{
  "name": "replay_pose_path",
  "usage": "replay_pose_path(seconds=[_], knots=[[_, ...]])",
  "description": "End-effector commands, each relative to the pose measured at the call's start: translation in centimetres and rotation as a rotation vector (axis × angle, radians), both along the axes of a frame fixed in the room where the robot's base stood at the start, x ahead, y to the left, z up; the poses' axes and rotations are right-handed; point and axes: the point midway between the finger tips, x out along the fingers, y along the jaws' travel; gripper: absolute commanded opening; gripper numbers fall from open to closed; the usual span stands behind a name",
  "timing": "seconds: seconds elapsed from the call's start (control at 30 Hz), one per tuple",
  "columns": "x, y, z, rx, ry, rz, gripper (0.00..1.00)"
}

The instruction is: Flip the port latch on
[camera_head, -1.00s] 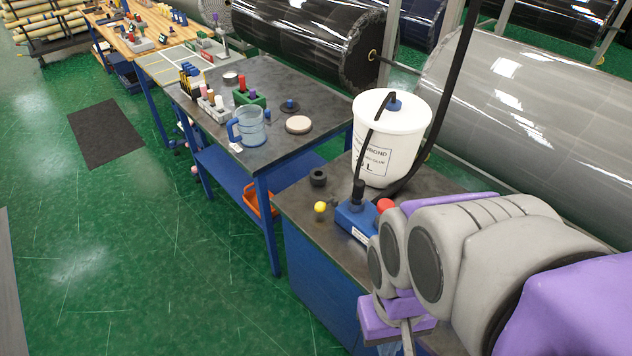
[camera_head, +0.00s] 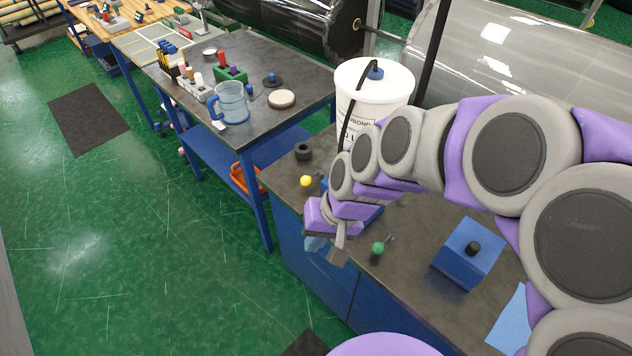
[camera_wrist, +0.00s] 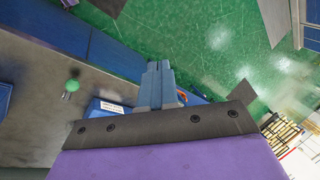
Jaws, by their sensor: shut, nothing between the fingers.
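No part in view is clearly marked as the port latch. Small ball knobs stand at the workbench's (camera_head: 410,218) front side: a yellow one (camera_head: 306,181) left of my gripper and a green one (camera_head: 378,248) right of it. The green knob, on a short metal stem, also shows in the wrist view (camera_wrist: 73,85). A blue box with a white label (camera_wrist: 105,107) lies beside my fingers there; my arm mostly hides it in the head view. My gripper (camera_wrist: 158,70) is shut and empty, at the bench's front edge, apart from both knobs.
A white bucket (camera_head: 372,90) with a black hose stands behind my arm. A blue box with a black knob (camera_head: 470,252) is at the right. A black ring (camera_head: 303,152) lies near the yellow knob.

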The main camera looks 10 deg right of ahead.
Motion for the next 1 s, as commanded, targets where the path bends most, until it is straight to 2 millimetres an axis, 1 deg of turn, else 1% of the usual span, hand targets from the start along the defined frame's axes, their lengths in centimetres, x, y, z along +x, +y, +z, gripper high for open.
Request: replay_pose_path(seconds=[0.03, 0.13, 0.2, 0.27, 0.4, 0.47, 0.5, 0.57, 0.6, 0.7, 0.8, 0.9, 1.0], knots=[[1.6, 0.6, -0.7, 0.039, -0.007, -0.029, 0.0], [5.0, 1.6, -1.7, 0.109, -0.044, -0.107, 0.0], [7.4, 1.8, -2.5, 0.157, -0.064, -0.17, 0.0], [9.4, 1.6, -3.1, 0.195, -0.082, -0.229, 0.0], [14.0, -0.1, -5.2, 0.273, -0.118, -0.387, 0.0], [15.8, -1.2, -6.2, 0.301, -0.132, -0.462, 0.0], [17.0, -2.1, -7.0, 0.314, -0.14, -0.515, 0.0], [18.6, -3.5, -8.3, 0.335, -0.148, -0.594, 0.0], [19.6, -4.5, -9.2, 0.342, -0.156, -0.648, 0.0], [21.5, -6.7, -11.6, 0.352, -0.166, -0.772, 0.0], [22.6, -8.5, -13.8, 0.349, -0.172, -0.875, 0.0], [23.2, -9.9, -15.2, 0.344, -0.177, -0.947, 0.0], [23.5, -10.8, -16.2, 0.337, -0.181, -0.991, 0.0]])
